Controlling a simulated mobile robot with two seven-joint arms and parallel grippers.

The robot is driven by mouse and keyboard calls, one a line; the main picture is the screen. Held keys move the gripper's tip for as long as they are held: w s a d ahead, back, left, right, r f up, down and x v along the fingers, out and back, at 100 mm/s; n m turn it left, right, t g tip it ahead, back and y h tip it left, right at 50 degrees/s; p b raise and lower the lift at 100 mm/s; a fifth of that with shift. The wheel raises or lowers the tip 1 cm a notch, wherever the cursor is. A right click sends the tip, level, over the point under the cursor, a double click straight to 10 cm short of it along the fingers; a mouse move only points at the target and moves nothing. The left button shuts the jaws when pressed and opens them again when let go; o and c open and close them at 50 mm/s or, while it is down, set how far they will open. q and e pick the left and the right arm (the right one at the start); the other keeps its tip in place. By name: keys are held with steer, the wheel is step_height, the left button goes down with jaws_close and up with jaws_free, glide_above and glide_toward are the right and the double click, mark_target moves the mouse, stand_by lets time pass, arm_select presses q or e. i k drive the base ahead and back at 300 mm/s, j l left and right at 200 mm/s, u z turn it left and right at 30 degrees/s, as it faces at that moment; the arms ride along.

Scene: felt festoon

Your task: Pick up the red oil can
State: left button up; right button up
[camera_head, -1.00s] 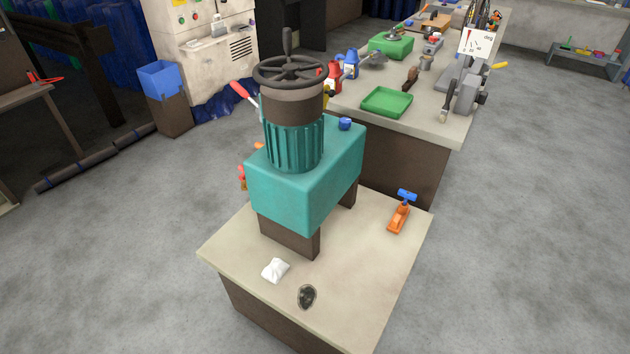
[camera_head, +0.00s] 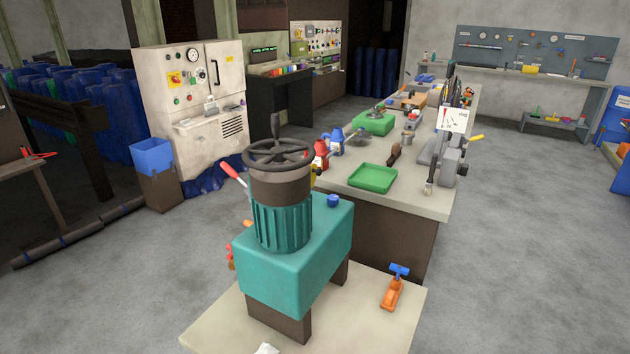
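A small red can (camera_head: 321,156) stands at the near left edge of the long workbench (camera_head: 405,200). It is small in the head view, and the handwheel of the teal machine partly hides it. A blue can (camera_head: 337,141) stands right behind it. Something yellow shows just below the red can, mostly hidden by the machine.
The teal machine (camera_head: 290,265) with a dark handwheel (camera_head: 277,155) stands on a nearer table (camera_head: 365,325), in front of the red can. A green tray (camera_head: 373,178) and an orange tool (camera_head: 393,290) are nearby. Grey floor is clear at the right.

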mark_target(322, 156)
steer(key=u, duration=0.35)
steer(key=i+j+u, duration=0.2)
steer(key=j, duration=0.25)
steer(key=i+j+u, duration=0.15)
steer(key=j, duration=0.25)
steer(key=i+j+u, duration=0.2)
steer(key=j, duration=0.2)
steer(key=i+j+u, duration=0.6)
steer(key=i, duration=0.35)
steer(key=i+j+u, duration=0.25)
steer(key=i, duration=0.15)
steer(key=i+l+z, duration=0.1)
steer(key=i+z, duration=0.35)
steer(key=i+j+z, duration=0.15)
steer(key=i+z, duration=0.35)
steer(key=i, duration=0.15)
steer(key=i+l+z, duration=0.1)
steer(key=i+z, duration=0.9)
steer(key=z, duration=0.15)
steer(key=i+z, duration=0.5)
steer(key=i+j+z, duration=0.1)
steer(key=i+z, duration=0.4)
steer(key=i, duration=0.1)
